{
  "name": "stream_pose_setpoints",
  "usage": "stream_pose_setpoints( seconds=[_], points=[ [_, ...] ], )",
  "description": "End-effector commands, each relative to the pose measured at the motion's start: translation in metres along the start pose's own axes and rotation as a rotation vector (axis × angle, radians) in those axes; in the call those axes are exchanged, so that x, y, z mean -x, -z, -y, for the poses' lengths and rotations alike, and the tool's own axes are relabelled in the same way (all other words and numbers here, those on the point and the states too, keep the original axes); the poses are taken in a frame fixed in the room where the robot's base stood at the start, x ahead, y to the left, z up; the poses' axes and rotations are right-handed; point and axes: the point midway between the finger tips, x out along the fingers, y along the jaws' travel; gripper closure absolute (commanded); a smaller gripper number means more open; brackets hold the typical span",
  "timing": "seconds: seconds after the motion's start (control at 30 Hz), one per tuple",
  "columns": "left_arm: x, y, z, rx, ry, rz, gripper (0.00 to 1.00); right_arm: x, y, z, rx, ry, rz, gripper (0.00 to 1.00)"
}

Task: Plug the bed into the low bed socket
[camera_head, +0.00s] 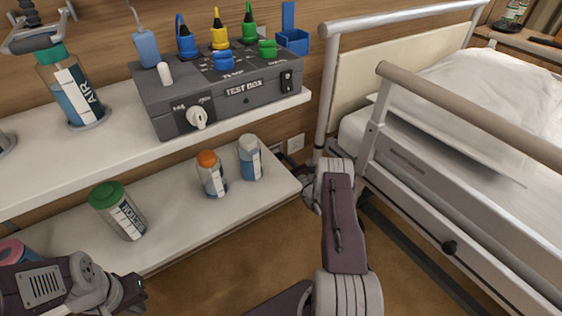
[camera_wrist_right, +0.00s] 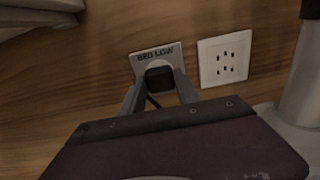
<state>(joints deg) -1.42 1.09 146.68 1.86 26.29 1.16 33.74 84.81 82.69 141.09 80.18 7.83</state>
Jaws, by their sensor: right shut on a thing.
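The low bed socket (camera_wrist_right: 154,54), a pale plate marked "BED LOW", is on the wood wall in the right wrist view. A black plug (camera_wrist_right: 160,79) is in front of its lower part, with a dark cord below. My right gripper (camera_wrist_right: 159,92) is shut on the plug, one finger on each side. The plug covers the socket's face, so I cannot tell how deep it sits. In the head view my right gripper (camera_head: 307,188) reaches down beside the bed (camera_head: 430,190), its fingertips hardly visible. My left gripper (camera_head: 134,289) is at the lower left, away from the socket, its opening unclear.
A second white outlet (camera_wrist_right: 223,58) is right of the socket. The lower shelf (camera_head: 200,220), holding several bottles, ends left of my right gripper. A grey test box (camera_head: 225,95) stands on the upper shelf (camera_head: 120,140). The bed's rails and frame are close on the right.

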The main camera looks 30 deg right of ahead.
Motion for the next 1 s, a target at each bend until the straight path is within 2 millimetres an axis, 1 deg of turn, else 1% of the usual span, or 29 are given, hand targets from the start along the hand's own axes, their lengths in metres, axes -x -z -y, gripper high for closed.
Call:
stream_pose_setpoints(
  seconds=[0.43, 0.93, 0.97, 1.0],
  points=[
    [0.0, 0.0, 0.0, 0.0, 0.0, 0.0, 1.0, -0.001, 0.0, 0.0, 0.0, 0.0, 0.001, 0.98],
    [-0.008, -0.001, 0.0, 0.0, 0.0, 0.0, 1.0, -0.01, 0.0, 0.0, 0.001, 0.0, 0.001, 0.98],
    [-0.007, -0.001, 0.0, 0.0, 0.0, 0.0, 1.0, -0.01, 0.0, 0.0, 0.001, 0.0, 0.001, 0.6],
    [-0.007, -0.001, 0.0, 0.0, 0.0, 0.0, 1.0, -0.01, 0.0, 0.0, 0.001, 0.0, 0.001, 0.49]
  ],
)
